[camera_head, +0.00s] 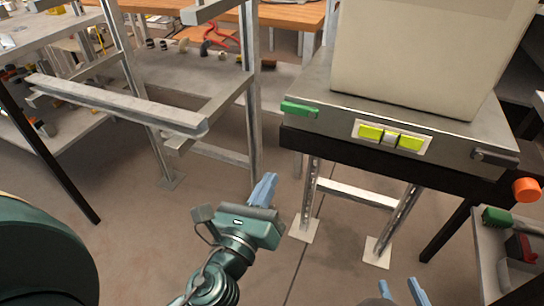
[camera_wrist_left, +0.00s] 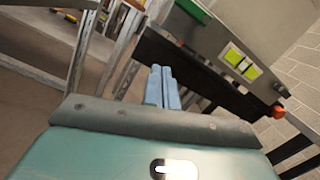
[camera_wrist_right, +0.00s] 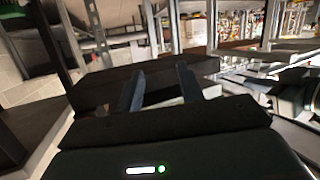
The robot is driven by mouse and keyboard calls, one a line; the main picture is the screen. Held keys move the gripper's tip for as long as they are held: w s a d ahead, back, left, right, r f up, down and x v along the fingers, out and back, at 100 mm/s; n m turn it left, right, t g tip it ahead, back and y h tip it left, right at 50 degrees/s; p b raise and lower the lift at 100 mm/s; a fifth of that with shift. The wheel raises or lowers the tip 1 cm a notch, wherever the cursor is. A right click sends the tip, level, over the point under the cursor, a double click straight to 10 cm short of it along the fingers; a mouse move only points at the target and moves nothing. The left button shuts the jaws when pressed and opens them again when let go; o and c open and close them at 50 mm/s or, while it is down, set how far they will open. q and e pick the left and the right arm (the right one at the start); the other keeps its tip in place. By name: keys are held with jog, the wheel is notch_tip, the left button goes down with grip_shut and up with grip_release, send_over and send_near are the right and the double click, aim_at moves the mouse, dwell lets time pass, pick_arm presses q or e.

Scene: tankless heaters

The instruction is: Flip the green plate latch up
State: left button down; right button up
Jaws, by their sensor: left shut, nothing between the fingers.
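A green latch (camera_head: 300,109) sits at the left end of the front face of a grey metal platform (camera_head: 320,88). It lies flat along the edge. It also shows at the top of the left wrist view (camera_wrist_left: 196,10). My left gripper (camera_head: 264,187) is shut and empty, below and left of the latch, clear of it. Its blue fingers lie together in the left wrist view (camera_wrist_left: 162,84). My right gripper (camera_head: 402,290) is at the bottom edge, partly cut off. Its fingers stand apart and empty in the right wrist view (camera_wrist_right: 162,86).
A plate with two yellow-green pieces (camera_head: 371,132) is on the platform's front. A dark latch (camera_head: 495,157) and orange knob (camera_head: 526,190) are at its right. A large beige box (camera_head: 420,45) stands on top. A metal frame (camera_head: 115,103) is at the left. Floor lies open below.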

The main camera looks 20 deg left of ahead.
aim_at(299, 110)
pick_arm(q)
jog(key=m, duration=0.1)
jog(key=m+t+b, duration=0.1)
jog(key=m+b, duration=0.1)
jog(key=shift+s+a+r+m, duration=0.1)
jog(key=shift+s+a+m, duration=0.2)
jog(key=shift+m, duration=0.1)
pick_arm(e)
jog(key=shift+s+a+f+n+t, duration=0.15)
jog(key=shift+a+f+n+t, duration=0.15)
jog(key=shift+a+f, duration=0.4)
pick_arm(q)
jog(key=shift+d, duration=0.1)
pick_arm(e)
jog(key=shift+d, duration=0.1)
